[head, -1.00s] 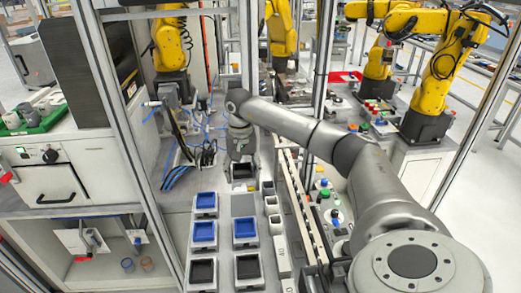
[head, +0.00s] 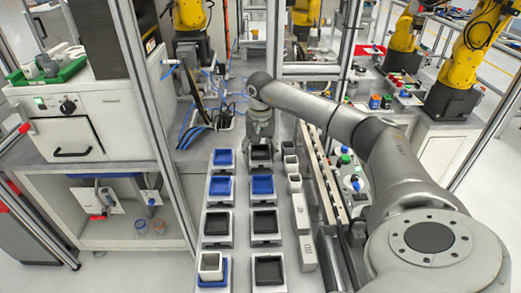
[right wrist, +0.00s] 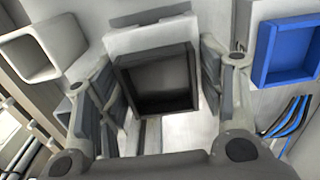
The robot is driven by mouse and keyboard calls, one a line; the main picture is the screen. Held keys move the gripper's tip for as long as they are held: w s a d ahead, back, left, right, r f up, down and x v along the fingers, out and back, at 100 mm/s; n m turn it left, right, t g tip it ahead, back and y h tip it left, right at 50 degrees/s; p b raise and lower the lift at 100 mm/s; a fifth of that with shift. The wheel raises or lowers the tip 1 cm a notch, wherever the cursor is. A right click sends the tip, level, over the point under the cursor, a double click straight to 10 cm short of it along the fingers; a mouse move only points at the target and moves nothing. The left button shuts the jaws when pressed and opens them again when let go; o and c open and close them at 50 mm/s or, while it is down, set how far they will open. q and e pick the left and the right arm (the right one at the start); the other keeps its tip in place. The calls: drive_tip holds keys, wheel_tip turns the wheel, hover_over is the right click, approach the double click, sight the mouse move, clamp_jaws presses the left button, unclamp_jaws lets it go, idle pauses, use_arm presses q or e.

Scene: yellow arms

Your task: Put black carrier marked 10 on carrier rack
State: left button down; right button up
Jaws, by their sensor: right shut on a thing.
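The black carrier (right wrist: 157,80) is a square open box between the fingers of my right gripper (right wrist: 160,88), which is shut on it. In the head view my right gripper (head: 261,140) points down with the black carrier (head: 262,153) under it. This carrier is at the far end of the right column of the carrier rack (head: 247,241), at the far place there. I cannot tell whether it rests on the place or hangs just above. No number can be read on it. My left gripper is not in view.
Blue carriers (head: 262,185) and black carriers (head: 216,224) stand on the other rack places. A white container (head: 210,262) sits on the near-left one. Small white containers (head: 293,182) stand close to the right. A metal frame post (head: 155,120) rises at left.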

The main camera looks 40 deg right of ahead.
drive_tip(key=shift+d+f, duration=0.1)
drive_tip(key=shift+f, duration=0.05)
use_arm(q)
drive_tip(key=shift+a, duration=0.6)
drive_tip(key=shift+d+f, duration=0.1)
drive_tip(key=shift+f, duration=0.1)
use_arm(e)
drive_tip(key=shift+f, duration=0.15)
use_arm(q)
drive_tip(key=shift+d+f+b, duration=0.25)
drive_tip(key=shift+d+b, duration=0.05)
drive_tip(key=shift+b, duration=0.05)
use_arm(e)
drive_tip(key=shift+f, duration=0.4)
drive_tip(key=o, duration=1.2)
drive_tip(key=shift+o, duration=0.5)
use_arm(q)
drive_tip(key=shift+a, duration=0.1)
